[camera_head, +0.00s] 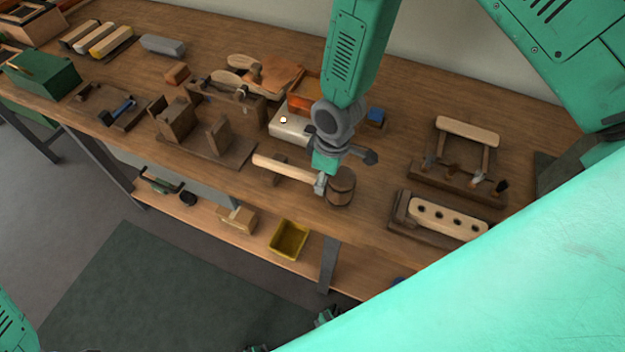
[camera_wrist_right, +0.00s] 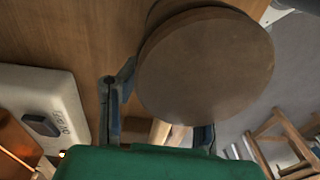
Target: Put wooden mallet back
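The wooden mallet (camera_head: 283,168) shows in the head view near the table's front edge, with a pale handle pointing left and a dark round head on the right. My right gripper (camera_head: 320,183) is at the handle, close beside the head. In the right wrist view the head's round face (camera_wrist_right: 205,62) fills the upper middle. The right gripper's fingers (camera_wrist_right: 160,118) stand on either side of pale wood that looks like the handle. The head hides their contact, so I cannot tell whether they grip it.
A pale box (camera_head: 290,126) and a small blue block (camera_head: 375,116) stand behind the gripper. A wooden block with holes (camera_head: 447,219) and a wooden frame (camera_head: 467,127) are on the right. Wooden uprights (camera_head: 177,118) stand left. A yellow bin (camera_head: 289,240) sits on the lower shelf.

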